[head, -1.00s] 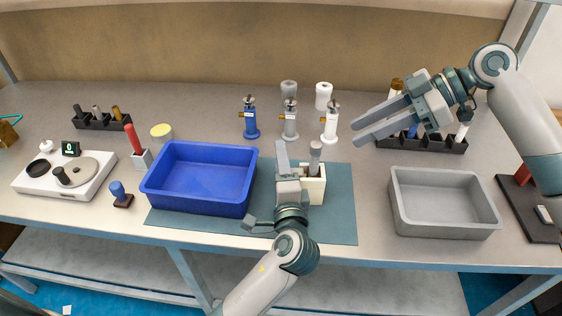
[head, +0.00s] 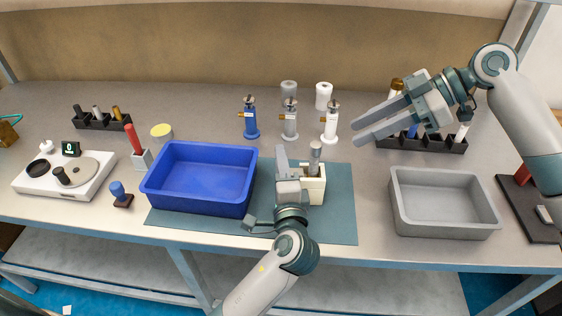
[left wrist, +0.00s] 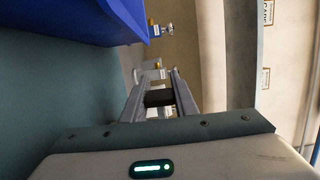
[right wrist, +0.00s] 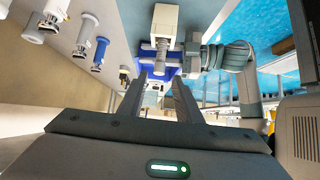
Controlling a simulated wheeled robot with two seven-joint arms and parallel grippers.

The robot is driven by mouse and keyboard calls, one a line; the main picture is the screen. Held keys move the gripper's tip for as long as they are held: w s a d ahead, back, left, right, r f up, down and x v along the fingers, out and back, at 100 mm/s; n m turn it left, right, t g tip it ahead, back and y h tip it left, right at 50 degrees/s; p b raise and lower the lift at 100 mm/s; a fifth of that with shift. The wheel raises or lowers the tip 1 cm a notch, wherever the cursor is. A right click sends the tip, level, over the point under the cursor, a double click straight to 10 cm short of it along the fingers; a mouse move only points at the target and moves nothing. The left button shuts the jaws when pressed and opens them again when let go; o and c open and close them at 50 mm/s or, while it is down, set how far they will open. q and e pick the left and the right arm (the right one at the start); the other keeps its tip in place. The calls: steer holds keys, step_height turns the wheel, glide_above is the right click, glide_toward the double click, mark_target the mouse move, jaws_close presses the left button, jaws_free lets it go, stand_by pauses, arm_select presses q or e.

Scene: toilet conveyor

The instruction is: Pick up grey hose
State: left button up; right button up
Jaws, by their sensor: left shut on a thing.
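The grey hose (head: 315,153) stands upright at the cream holder (head: 316,190) on the teal mat. My left gripper (head: 292,160) is at the hose, with its fingers beside it just above the holder. In the left wrist view, the fingers are shut on a dark piece (left wrist: 159,97), which looks like the hose in shadow. The right wrist view also shows the cream holder (right wrist: 164,18) and the grey hose (right wrist: 162,50) beside my left gripper. My right gripper (head: 360,132) is open and empty, raised above the table at the right.
A blue bin (head: 165,200) stands left of the holder and a grey bin (head: 445,228) stands right. Three valve stands, blue (head: 250,122), grey (head: 290,125) and white (head: 330,125), are behind. A white scale (head: 95,190) is at the left.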

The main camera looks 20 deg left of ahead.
steer(key=shift+o, duration=0.6)
steer(key=shift+o, duration=0.8)
steer(key=r+h, duration=0.1)
steer(key=h, duration=0.6)
glide_above(316, 143)
steer(key=shift+s+d+r+t, duration=0.1)
steer(key=shift+d+t, duration=0.2)
steer(key=shift+d, duration=0.15)
steer(key=shift+a+r+m+t+h, duration=0.15)
steer(key=shift+a+r+t+h, duration=0.05)
steer(key=shift+h, duration=0.3)
steer(key=shift+a+r+m+t+h, duration=0.15)
steer(key=shift+t+h, duration=0.05)
steer(key=shift+h, duration=0.3)
steer(key=shift+a+r+t+h, duration=0.1)
steer(key=shift+r+t+h, duration=0.3)
steer(key=shift+h, duration=0.2)
steer(key=shift+f, duration=0.15)
steer(key=shift+f, duration=3.3)
steer(key=shift+f, duration=0.1)
